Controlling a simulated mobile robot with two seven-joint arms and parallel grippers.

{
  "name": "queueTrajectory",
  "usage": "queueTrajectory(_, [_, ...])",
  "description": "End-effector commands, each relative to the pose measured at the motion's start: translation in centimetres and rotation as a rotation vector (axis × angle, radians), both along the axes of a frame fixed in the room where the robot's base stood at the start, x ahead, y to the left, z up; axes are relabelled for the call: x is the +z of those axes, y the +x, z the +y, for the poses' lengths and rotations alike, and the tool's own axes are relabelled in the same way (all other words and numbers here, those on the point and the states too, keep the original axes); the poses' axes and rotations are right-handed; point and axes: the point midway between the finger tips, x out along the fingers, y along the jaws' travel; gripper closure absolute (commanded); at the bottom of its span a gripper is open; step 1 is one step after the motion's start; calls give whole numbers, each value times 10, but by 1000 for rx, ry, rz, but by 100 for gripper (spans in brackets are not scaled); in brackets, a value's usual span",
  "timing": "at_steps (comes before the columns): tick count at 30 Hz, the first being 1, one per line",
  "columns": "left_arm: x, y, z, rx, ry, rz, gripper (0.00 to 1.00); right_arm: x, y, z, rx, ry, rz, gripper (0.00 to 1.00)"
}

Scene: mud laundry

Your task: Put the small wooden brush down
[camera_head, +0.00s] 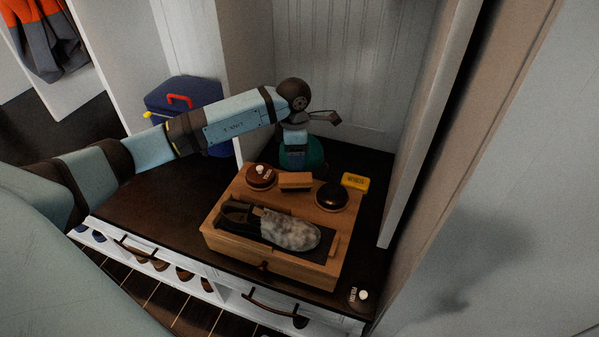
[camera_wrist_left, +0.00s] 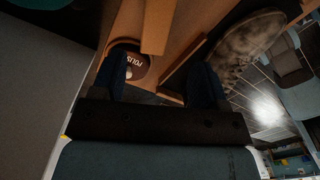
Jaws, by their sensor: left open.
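The small wooden brush (camera_head: 296,181) lies on the back ledge of the wooden shoe-care box (camera_head: 222,244), between two round tins. My left gripper (camera_head: 296,160) points down just behind the brush; its fingertips are hard to make out in the head view. In the left wrist view the two dark fingers of the gripper (camera_wrist_left: 160,88) stand apart with nothing held between them. What looks like the brush (camera_wrist_left: 157,25) shows beyond them, near the top edge. My right gripper is not in view.
A red-brown polish tin (camera_head: 261,176), a dark tin (camera_head: 331,197) and a yellow box (camera_head: 355,181) are close to the brush. A shoe (camera_head: 290,231) lies in the box. A green rounded object (camera_head: 314,154) stands behind. Dark bench top (camera_head: 160,205) is free at left.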

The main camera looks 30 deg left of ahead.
Motion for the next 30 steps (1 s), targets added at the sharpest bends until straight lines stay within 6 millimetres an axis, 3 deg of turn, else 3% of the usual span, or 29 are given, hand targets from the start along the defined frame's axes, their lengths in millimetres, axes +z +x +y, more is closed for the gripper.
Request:
queueTrajectory(2, [-10,-9,-25,-15,-85,8,32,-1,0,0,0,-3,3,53])
queueTrajectory(4, [-23,-25,-63,-26,-234,21,32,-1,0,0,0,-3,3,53])
queueTrajectory(7, [-33,-62,-145,-1,-579,65,32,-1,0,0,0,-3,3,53])
queueTrajectory(9, [-23,-96,-206,79,-889,125,32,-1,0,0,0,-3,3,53])
queueTrajectory(12, [12,-132,-264,281,-1307,242,32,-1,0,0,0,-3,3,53])
queueTrajectory(13, [25,-139,-273,362,-1424,285,32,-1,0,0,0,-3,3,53])
queueTrajectory(16, [60,-153,-285,692,-1765,453,32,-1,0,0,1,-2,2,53])
queueTrajectory(19, [76,-157,-272,1106,-2017,656,32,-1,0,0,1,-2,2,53])
queueTrajectory(22, [66,-163,-246,1586,-2146,892,32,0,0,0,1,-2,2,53])
queueTrajectory(24, [47,-173,-230,1921,-2149,1061,32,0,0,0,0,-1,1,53])
queueTrajectory(25, [38,-178,-224,-2019,2093,-1111,32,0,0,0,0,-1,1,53])
queueTrajectory(27, [18,-194,-216,-2029,1782,-1114,32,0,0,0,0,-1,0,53])
queueTrajectory(30, [-4,-216,-210,-2020,1465,-1114,32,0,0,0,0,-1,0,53])
